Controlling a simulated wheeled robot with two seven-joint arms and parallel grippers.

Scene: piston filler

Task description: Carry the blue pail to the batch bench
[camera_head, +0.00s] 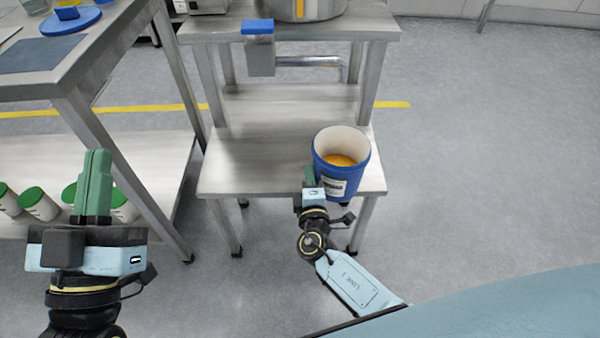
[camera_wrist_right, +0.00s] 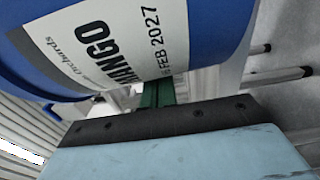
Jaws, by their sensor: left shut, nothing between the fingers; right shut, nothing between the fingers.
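The blue pail (camera_head: 341,181) stands upright on the lower shelf (camera_head: 255,178) of a steel stand, at its front right corner. It is open at the top, with orange contents and a white label. In the right wrist view the pail (camera_wrist_right: 215,25) fills the top, its label reading "MANGO". My right gripper (camera_head: 309,174) is shut and empty, close against the pail's front left side; its green fingers (camera_wrist_right: 157,94) are partly hidden below the pail. I cannot tell whether they touch it. My left gripper (camera_head: 98,158) is shut and empty, at the left, away from the pail.
A steel bench (camera_head: 95,78) stands at the left, with a blue lid on top and several green-capped jars (camera_head: 38,202) on its lower shelf. A large steel vessel (camera_head: 300,10) sits above the stand. The floor at the right is clear.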

